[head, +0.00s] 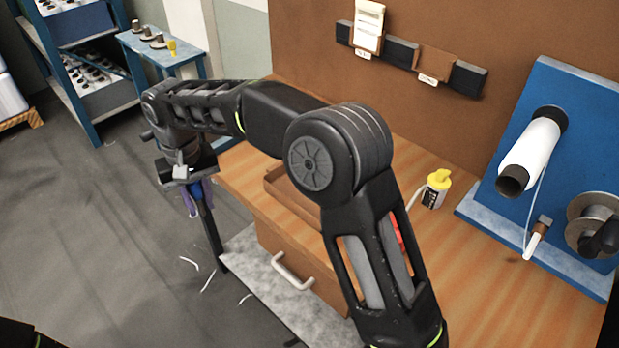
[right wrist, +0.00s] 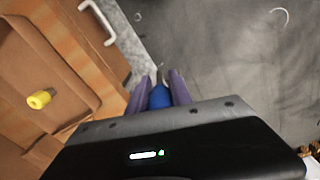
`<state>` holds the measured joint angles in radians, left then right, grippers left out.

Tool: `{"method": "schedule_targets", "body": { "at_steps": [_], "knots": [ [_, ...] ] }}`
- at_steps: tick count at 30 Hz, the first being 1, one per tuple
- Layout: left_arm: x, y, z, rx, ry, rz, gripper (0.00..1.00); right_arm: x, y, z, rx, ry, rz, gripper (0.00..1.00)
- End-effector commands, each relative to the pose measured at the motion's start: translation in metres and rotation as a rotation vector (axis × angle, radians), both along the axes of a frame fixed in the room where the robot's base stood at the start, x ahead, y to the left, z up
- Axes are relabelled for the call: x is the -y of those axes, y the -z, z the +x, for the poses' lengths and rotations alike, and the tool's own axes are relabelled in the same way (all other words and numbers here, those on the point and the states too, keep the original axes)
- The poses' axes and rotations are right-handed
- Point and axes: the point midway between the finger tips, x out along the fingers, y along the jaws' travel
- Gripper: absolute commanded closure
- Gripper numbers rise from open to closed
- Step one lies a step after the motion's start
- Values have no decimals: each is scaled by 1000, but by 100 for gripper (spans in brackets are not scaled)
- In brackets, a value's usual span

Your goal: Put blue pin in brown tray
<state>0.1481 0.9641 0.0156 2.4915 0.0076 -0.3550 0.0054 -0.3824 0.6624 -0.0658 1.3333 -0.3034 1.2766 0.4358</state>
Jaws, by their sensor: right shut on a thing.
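My right gripper (head: 192,212) hangs over the floor, left of the wooden table's edge in the head view. In the right wrist view its purple fingers (right wrist: 162,88) are shut on the blue pin (right wrist: 159,97), of which only a small part shows between them. The brown tray (head: 272,186) lies on the table, partly hidden by my right arm in the head view. In the right wrist view the brown tray (right wrist: 85,97) is at the left, with a small yellow piece (right wrist: 40,99) seen within its outline. My left gripper is out of view.
A drawer with a white handle (head: 292,272) is under the table top. A yellow-capped bottle (head: 436,188) and a blue panel with a white roll (head: 530,152) stand at the right. A blue side table (head: 165,58) is at the back left. White scraps lie on the floor.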

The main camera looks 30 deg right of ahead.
Motion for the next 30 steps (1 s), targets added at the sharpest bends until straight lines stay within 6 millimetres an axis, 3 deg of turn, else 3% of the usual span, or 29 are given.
{"method": "schedule_targets", "body": {
  "at_steps": [8,11,16,20,23,27,30],
  "knots": [
    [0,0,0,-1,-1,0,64,0,0,0,0,0,0,100],
    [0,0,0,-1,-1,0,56,2,0,0,1,-1,0,100],
    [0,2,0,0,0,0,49,29,-3,2,14,-14,0,100],
    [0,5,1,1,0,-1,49,81,-9,1,42,-49,2,100],
    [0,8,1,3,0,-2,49,134,-15,-6,72,-92,3,100],
    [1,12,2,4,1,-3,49,212,-25,-29,116,-165,7,100],
    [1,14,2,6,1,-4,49,253,-32,-49,140,-214,11,100]
  ]
}}
